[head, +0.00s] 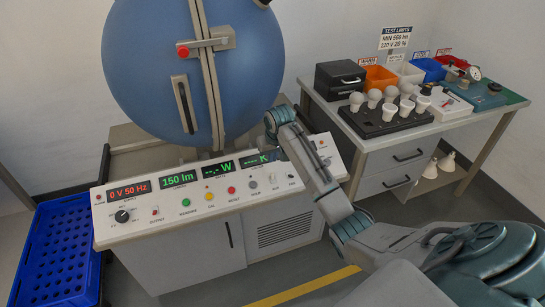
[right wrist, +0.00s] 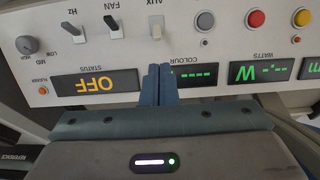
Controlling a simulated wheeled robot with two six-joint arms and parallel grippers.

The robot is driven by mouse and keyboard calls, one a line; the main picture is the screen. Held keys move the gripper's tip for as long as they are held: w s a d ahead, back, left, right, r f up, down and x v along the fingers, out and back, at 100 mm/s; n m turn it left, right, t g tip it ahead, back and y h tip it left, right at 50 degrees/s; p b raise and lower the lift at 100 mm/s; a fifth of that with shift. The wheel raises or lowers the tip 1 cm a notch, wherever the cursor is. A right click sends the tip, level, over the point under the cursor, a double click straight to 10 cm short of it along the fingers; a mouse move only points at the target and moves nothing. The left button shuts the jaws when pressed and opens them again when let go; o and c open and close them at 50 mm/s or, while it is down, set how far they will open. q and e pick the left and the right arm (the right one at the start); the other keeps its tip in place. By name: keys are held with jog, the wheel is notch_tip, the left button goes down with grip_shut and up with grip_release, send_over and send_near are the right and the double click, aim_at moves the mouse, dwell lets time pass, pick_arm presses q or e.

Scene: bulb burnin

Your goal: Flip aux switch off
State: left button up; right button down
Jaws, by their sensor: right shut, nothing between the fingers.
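The AUX switch (right wrist: 156,32) is a small lever with a pale tip, beneath its AUX label in the upside-down right wrist view. I cannot tell its on or off position for certain. It also shows small on the console front in the head view (head: 273,179). My right gripper (right wrist: 158,71) is shut and empty. Its fingertips are close to the AUX switch, on the display side, with a small gap visible between them. In the head view my right arm reaches to the console's right part, and its wrist hides the fingertips. My left gripper is not in view.
Close to the AUX switch are the FAN switch (right wrist: 113,28), the Hz switch (right wrist: 76,30) and a grey button (right wrist: 205,20). The status display (right wrist: 97,85) reads OFF. A blue sphere (head: 150,60) stands behind the console. A bench with bulbs in a black tray (head: 400,124) is at right.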

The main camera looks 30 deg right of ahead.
aim_at(271, 167)
jog(key=x, duration=0.7)
jog(key=shift+w+f, duration=0.1)
jog(key=shift+f, duration=0.15)
